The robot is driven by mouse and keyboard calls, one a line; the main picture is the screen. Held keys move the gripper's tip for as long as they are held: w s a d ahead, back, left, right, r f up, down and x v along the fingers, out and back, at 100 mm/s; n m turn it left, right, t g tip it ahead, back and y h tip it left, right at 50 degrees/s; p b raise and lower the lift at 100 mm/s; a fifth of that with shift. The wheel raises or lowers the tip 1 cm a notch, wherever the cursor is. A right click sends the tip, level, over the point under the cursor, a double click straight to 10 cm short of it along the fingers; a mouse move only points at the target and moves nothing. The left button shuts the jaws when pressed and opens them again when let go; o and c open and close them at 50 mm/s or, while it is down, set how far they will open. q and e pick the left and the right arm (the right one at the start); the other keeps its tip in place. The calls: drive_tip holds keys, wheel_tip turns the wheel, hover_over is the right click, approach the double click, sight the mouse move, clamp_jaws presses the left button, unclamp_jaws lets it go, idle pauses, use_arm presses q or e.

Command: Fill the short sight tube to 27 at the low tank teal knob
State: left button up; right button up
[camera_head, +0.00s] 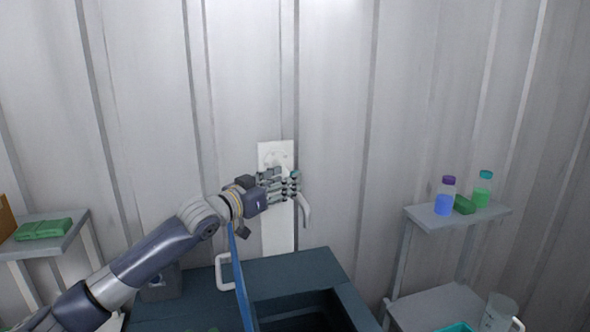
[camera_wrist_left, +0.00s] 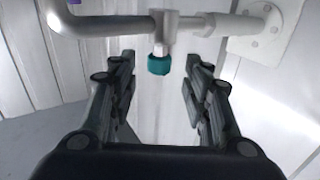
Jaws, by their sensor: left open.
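In the left wrist view a teal knob (camera_wrist_left: 160,65) sits under a metal tap body, between and beyond the fingertips of my open left gripper (camera_wrist_left: 162,85). The fingers do not appear to touch it. No sight tube can be made out. My right gripper is not in view.
A dark teal basin unit (camera_head: 300,262) stands below the tap, with a white handle (camera_head: 223,272) near a blue strip. A grey shelf (camera_head: 440,218) at right holds a purple-capped bottle (camera_head: 446,198), a teal-capped bottle (camera_head: 483,190) and a green item. A clear jug (camera_head: 498,312) stands lower right.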

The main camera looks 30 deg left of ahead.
use_arm(q)
drive_tip(key=w, duration=0.1)
drive_tip(key=w+p, duration=0.1)
drive_tip(key=w, duration=0.1)
drive_tip(key=w+p, duration=0.1)
drive_tip(key=shift+w+d+r, duration=0.1)
drive_tip(key=shift+w+d, duration=0.15)
drive_tip(key=shift+w, duration=0.15)
drive_tip(key=shift+d, duration=0.1)
drive_tip(key=shift+c, duration=1.1)
clamp_jaws()
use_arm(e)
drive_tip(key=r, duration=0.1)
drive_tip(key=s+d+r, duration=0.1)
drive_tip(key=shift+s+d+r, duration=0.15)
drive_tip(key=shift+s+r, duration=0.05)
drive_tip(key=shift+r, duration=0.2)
